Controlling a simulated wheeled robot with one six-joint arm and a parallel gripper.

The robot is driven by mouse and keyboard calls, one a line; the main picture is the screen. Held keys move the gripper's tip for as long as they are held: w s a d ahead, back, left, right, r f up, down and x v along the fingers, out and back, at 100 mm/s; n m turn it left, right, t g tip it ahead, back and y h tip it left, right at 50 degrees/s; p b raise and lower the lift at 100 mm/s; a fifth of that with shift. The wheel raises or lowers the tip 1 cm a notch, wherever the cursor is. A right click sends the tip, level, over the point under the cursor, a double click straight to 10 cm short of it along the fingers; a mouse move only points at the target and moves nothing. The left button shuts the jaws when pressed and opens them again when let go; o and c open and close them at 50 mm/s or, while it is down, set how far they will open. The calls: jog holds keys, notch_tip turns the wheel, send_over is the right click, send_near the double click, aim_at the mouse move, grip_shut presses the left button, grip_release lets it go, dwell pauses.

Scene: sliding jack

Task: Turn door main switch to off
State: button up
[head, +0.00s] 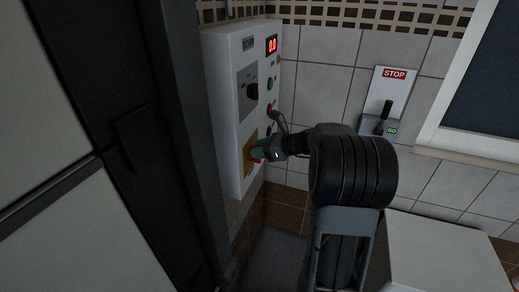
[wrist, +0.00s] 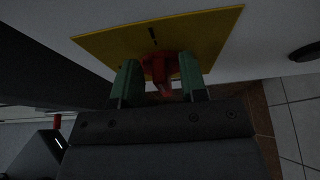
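The main switch is a red rotary handle (wrist: 158,68) on a yellow plate (wrist: 98,44), seen at the top of the wrist view. In the head view the yellow plate (head: 248,146) is low on the white door control box (head: 227,75), and my gripper covers most of the switch. My gripper (wrist: 160,82) has its two green fingers on either side of the red handle. Narrow gaps seem to show between the fingers and the handle's narrow part, so it is open around it. The off marking cannot be read.
A dark door (head: 110,110) stands close on the left. A STOP-labelled lever unit (head: 385,105) is on the tiled wall. A white surface (head: 440,255) is at lower right.

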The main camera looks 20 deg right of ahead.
grip_shut()
jog(key=shift+f+b, duration=0.1)
jog(key=shift+b, duration=0.2)
